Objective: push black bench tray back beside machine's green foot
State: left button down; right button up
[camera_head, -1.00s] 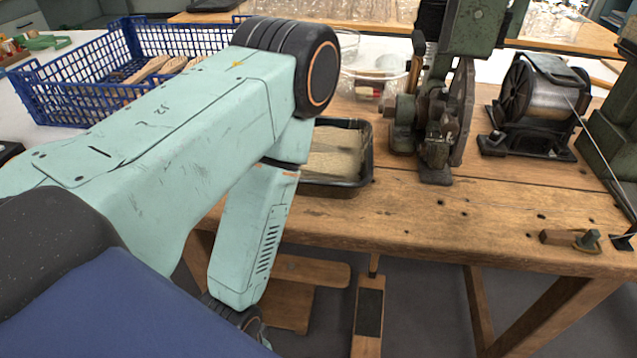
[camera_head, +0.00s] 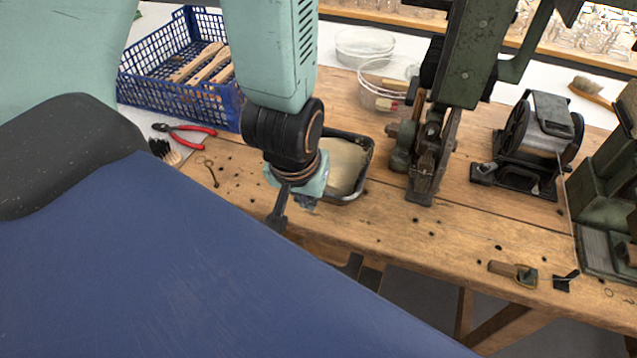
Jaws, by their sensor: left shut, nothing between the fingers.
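The black bench tray (camera_head: 366,168) sits near the front edge of the wooden bench, with pale fibre in it. My left wrist hides its left part. My left gripper (camera_head: 277,222) is shut and empty, pointing down at the tray's front left, by the bench edge. I cannot tell whether it touches the tray. The green machine (camera_head: 462,65) stands right of the tray, with a narrow gap of bare wood between the tray and its lower parts (camera_head: 420,170). Which part is the green foot is not clear. My right gripper is not in view.
A blue crate (camera_head: 180,97) with wooden pieces stands at the back left, near red-handled pliers (camera_head: 190,130). Clear bowls (camera_head: 378,95) stand behind the tray.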

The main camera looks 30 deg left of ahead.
pick_arm(q)
jog(key=b+x, duration=0.1)
jog(key=x, duration=0.2)
jog(key=w+b+x, duration=0.1)
jog(key=b+x, duration=0.1)
jog(key=x, duration=0.2)
jog(key=w+a+b+x, duration=0.1)
jog(key=b+x, duration=0.1)
jog(key=x, duration=0.1)
jog(key=shift+w+r, duration=0.1)
jog(key=shift+w+a+r, duration=0.1)
jog(key=shift+w+a, duration=0.15)
jog(key=shift+w, duration=0.35)
jog(key=shift+w+a+p, duration=0.25)
jog(key=shift+w+p, duration=0.1)
jog(key=shift+w+f, duration=0.15)
jog(key=shift+f, duration=0.1)
jog(key=shift+d, duration=0.15)
jog(key=shift+r, duration=0.1)
